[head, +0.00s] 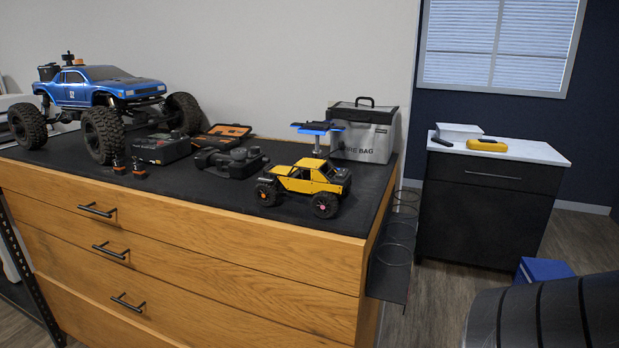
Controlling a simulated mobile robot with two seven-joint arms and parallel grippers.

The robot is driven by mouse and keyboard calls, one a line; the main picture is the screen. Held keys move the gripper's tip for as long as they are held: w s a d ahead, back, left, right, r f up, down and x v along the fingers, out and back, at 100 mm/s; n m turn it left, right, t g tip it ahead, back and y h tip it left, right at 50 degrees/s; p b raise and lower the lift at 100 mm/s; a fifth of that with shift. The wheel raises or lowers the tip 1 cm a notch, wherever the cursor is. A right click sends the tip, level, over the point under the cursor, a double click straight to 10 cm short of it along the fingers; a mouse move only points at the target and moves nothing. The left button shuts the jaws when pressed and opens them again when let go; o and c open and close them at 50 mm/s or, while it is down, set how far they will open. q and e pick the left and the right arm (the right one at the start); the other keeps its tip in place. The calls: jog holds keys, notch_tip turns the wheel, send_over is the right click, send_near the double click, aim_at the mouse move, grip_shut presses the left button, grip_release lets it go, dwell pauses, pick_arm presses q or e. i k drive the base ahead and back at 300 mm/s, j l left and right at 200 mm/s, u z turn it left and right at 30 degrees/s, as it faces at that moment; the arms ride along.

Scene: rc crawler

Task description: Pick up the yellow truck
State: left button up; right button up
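The yellow truck (307,183) is a small crawler with black wheels and a black rear bed. It stands upright on its wheels on the black top (221,193) of a wooden drawer cabinet, near the front right edge. Neither of my grippers shows in the head view, and nothing touches the truck.
A large blue truck (95,88) stands on the left of the cabinet top. A black box (158,148), a dark transmitter-like item (232,160), a blue stand (317,129) and a grey bag (365,133) are also there. A side cabinet (487,205) stands at right.

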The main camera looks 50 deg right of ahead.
aim_at(308, 177)
jog(key=k+l, duration=0.1)
jog(key=l, duration=0.45)
jog(key=k+l, duration=0.1)
jog(key=l, duration=0.45)
jog(key=k+l, duration=0.1)
jog(key=l, duration=0.45)
jog(key=k+l, duration=0.1)
jog(key=l, duration=0.5)
jog(key=k+l, duration=0.1)
jog(key=l, duration=0.45)
